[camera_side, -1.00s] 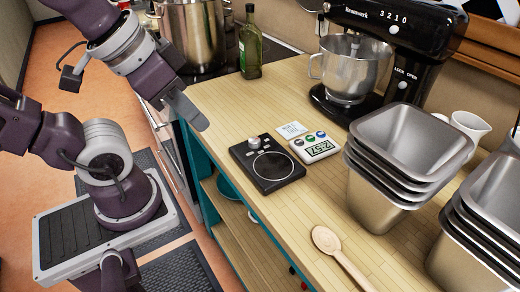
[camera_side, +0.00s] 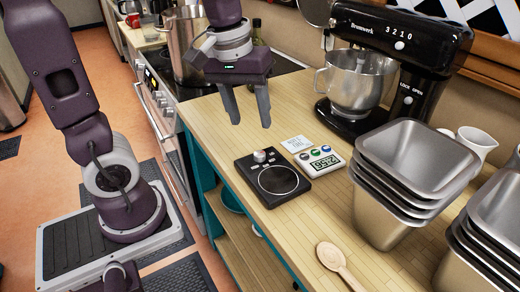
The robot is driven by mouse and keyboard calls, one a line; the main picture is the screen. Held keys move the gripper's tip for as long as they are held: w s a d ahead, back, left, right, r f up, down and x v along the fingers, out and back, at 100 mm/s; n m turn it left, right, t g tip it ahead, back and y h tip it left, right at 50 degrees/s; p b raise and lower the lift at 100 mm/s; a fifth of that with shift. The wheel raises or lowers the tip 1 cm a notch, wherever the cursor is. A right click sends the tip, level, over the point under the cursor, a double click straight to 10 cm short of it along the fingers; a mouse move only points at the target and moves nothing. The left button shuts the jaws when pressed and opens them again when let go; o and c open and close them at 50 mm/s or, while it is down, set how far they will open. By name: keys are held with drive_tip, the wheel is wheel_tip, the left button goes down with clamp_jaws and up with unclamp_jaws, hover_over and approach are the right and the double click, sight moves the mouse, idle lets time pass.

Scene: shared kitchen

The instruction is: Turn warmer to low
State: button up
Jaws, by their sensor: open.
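The warmer (camera_side: 279,180) is a flat black square unit with a round plate, lying on the wooden counter. Its silver knob (camera_side: 260,156) is at the back edge of its top, beside small buttons. The knob's setting is too small to read. My gripper (camera_side: 250,124) hangs above the counter, pointing down, behind and above the warmer. Its two fingers are apart with nothing between them. It is not touching the knob.
Stacked metal pans (camera_side: 405,170), a black stand mixer (camera_side: 400,60) and a wooden spoon (camera_side: 332,257) are nearby. A steel pot (camera_side: 187,45) stands on the stove at the back.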

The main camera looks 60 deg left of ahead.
sight(260, 154)
drive_tip(key=w+a+f+n, duration=0.1)
drive_tip(key=w+f, duration=0.1)
drive_tip(key=w+a+f+n+g, duration=0.1)
drive_tip(key=w+a+f+n, duration=0.1)
drive_tip(key=f, duration=0.1)
drive_tip(key=w+a+f+n+g, duration=0.1)
drive_tip(key=f, duration=0.1)
drive_tip(key=shift+w+a+f+n, duration=0.25)
drive_tip(key=shift+w+a+n, duration=0.15)
drive_tip(key=shift+g, duration=0.3)
drive_tip(key=f, duration=0.7)
drive_tip(key=shift+a+f, duration=0.2)
drive_tip(key=shift+f, duration=0.1)
clamp_jaws()
